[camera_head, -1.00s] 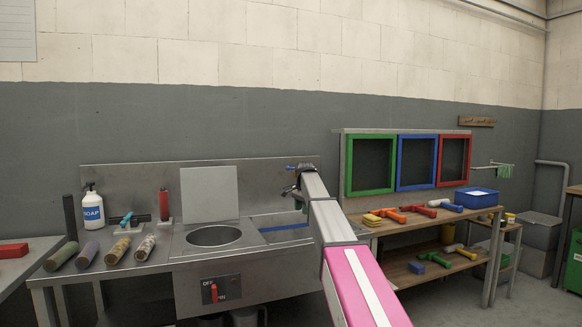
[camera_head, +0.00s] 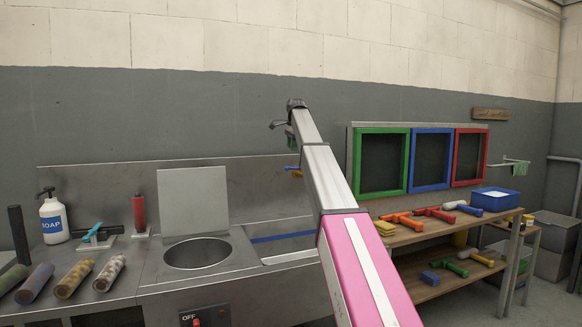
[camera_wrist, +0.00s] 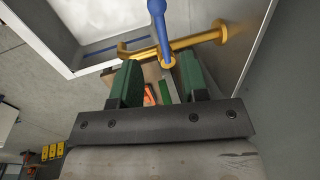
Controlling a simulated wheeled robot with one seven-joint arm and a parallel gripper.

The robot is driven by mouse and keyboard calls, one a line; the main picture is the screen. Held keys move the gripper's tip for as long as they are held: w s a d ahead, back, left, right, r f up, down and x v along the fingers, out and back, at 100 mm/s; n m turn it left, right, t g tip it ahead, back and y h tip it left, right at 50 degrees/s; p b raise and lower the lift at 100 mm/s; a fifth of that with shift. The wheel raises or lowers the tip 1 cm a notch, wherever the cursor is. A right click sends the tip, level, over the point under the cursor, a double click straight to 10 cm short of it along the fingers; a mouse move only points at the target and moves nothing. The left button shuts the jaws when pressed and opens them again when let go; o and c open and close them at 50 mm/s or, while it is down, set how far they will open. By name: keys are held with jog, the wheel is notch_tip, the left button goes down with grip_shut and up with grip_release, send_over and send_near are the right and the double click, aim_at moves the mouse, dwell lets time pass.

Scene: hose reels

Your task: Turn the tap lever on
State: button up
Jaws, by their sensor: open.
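The tap shows in the wrist view as a brass-yellow body (camera_wrist: 185,42) with a blue lever (camera_wrist: 160,28) at the top centre. The tap also shows small in the head view (camera_head: 292,169), at the back wall of the sink. My gripper (camera_wrist: 157,78) is open, its two green fingers apart with nothing held between them. The tap's collar and the lever's lower end appear just beyond the gap between the fingertips; I see no clear contact. In the head view my gripper (camera_head: 291,142) points down above the tap, partly hidden by my arm.
The steel sink basin (camera_head: 285,240) lies below the tap, with a round bowl (camera_head: 197,252) to its left. A wooden bench (camera_head: 410,236) with coloured tools is on the right.

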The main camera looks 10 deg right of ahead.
aim_at(297, 168)
jog(key=f, duration=0.3)
jog(key=w+f, duration=0.1)
jog(key=f, duration=0.5)
jog(key=shift+w+a+f, duration=0.2)
jog(key=shift+w+f, duration=0.2)
grip_shut()
